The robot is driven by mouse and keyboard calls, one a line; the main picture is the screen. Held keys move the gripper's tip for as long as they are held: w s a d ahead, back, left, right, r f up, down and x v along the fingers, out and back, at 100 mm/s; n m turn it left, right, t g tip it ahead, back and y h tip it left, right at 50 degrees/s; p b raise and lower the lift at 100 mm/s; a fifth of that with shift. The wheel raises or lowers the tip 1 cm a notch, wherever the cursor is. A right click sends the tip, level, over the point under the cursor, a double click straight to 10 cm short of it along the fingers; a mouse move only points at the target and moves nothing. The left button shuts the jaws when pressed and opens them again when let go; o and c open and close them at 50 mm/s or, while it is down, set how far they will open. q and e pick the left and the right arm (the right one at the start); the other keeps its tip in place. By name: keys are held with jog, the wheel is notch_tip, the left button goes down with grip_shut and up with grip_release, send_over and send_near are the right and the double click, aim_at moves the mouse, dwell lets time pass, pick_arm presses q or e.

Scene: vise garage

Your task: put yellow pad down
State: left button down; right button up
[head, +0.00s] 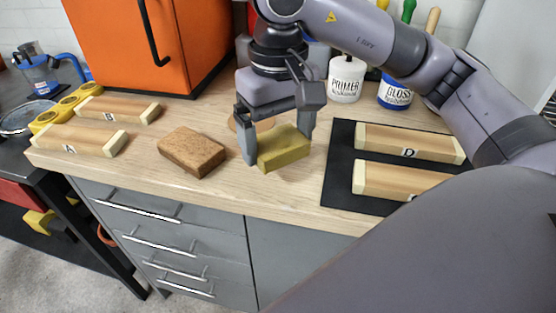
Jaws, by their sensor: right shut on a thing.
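The yellow pad (284,149) is a small yellow block in the middle of the wooden worktop in the head view. My right gripper (277,140) points down and is shut on the yellow pad, with one finger at each side. The pad is at or just above the worktop; I cannot tell whether it touches. A round wooden thing behind the gripper is partly hidden. My left gripper is not in view.
A brown block (192,152) lies to the left. Wooden pieces A (80,139) and B (117,109) lie further left. Piece D (411,143) and another lie on a black mat (339,160) at right. Primer (346,79) and gloss (395,93) cans and an orange cabinet (150,40) stand behind.

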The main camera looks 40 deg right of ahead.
aim_at(278, 157)
jog(key=shift+f+b, duration=0.3)
jog(key=shift+f, duration=1.7)
jog(key=shift+f, duration=0.2)
jog(key=o, duration=0.7)
jog(key=shift+c, duration=0.2)
jog(key=shift+r, duration=0.1)
